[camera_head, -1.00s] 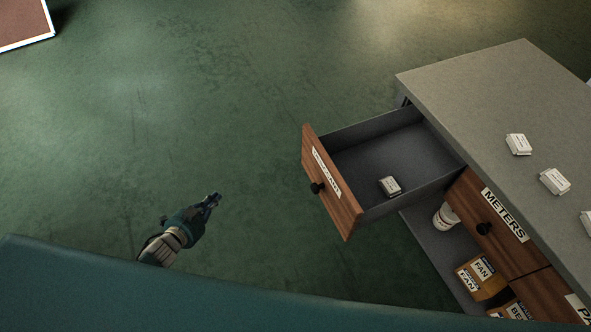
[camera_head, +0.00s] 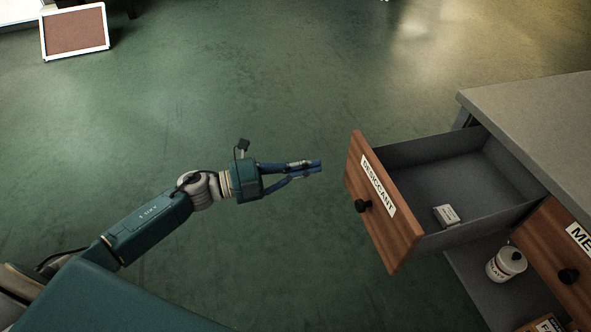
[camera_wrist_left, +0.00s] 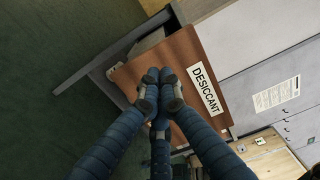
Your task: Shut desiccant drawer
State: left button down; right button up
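The desiccant drawer (camera_head: 384,232) stands pulled out from the cabinet. Its brown wooden front carries a white DESICCANT label (camera_head: 377,187) and a round black knob (camera_head: 362,205). A small white packet (camera_head: 446,215) lies inside on the grey drawer floor. My left gripper (camera_head: 320,166) is left of the drawer front, a short gap from it, its fingertips together with nothing seen between them. In the left wrist view the fingertips (camera_wrist_left: 160,84) overlap the drawer front (camera_wrist_left: 170,60) beside the label (camera_wrist_left: 205,88), and the knob is hidden. My right gripper is not in view.
The grey cabinet top (camera_head: 535,120) is at right. Below the open drawer, a white jar (camera_head: 506,263) stands on a grey surface. A second wooden drawer front with a black knob (camera_head: 569,276) is at the lower right. Green floor left of the drawer is clear.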

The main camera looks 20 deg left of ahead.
aim_at(351, 158)
pick_arm(q)
jog(key=x, duration=0.6)
jog(key=shift+w+d, duration=0.45)
jog(key=shift+d, duration=0.2)
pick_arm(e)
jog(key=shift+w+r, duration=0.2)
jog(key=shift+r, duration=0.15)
pick_arm(q)
jog(key=shift+w, duration=0.1)
